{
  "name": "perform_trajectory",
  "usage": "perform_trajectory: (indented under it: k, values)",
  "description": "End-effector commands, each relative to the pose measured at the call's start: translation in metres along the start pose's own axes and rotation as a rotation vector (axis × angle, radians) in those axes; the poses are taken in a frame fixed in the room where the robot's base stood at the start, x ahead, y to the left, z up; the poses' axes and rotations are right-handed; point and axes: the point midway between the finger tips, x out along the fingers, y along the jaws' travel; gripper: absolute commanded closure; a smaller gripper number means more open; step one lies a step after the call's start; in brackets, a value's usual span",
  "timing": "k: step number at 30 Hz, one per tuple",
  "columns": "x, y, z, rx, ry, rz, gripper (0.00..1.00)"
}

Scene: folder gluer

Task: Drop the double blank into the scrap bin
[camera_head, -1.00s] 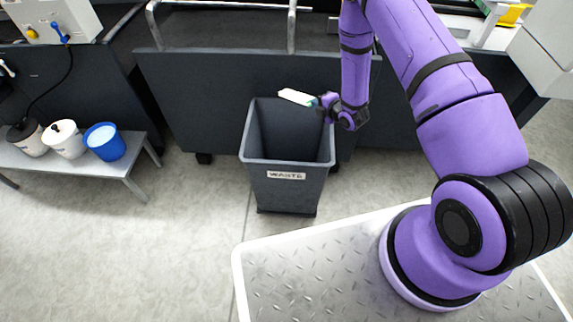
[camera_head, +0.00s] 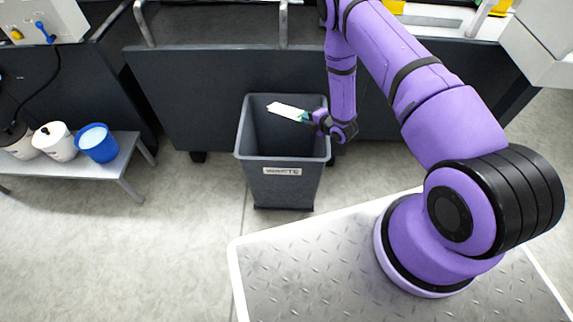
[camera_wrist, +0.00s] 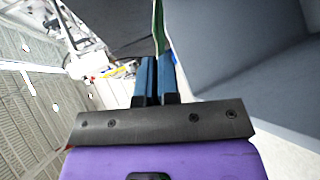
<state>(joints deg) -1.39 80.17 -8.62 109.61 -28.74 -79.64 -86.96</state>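The scrap bin (camera_head: 283,172) is a dark grey open-topped bin with a label reading waste, standing on the floor against a dark machine panel. My gripper (camera_head: 306,117) is over the right part of the bin's opening. It is shut on the double blank (camera_head: 286,110), a thin white piece with a green edge that points left over the opening. In the wrist view the two blue fingers (camera_wrist: 156,66) are close together, with the blank (camera_wrist: 159,28) seen edge-on between their tips. The bin's grey wall (camera_wrist: 270,110) fills the right of that view.
A low grey bench (camera_head: 85,168) at the left holds a blue bucket (camera_head: 98,146) and a white tub (camera_head: 56,144). A dark machine panel (camera_head: 190,100) stands behind the bin.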

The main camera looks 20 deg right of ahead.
Motion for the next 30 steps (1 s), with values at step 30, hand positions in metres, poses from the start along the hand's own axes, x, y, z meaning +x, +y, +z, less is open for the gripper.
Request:
perform_trajectory:
  k: [30]
  values:
    - [-0.037, -0.002, 0.0, 0.002, -0.002, -0.003, 0.68]
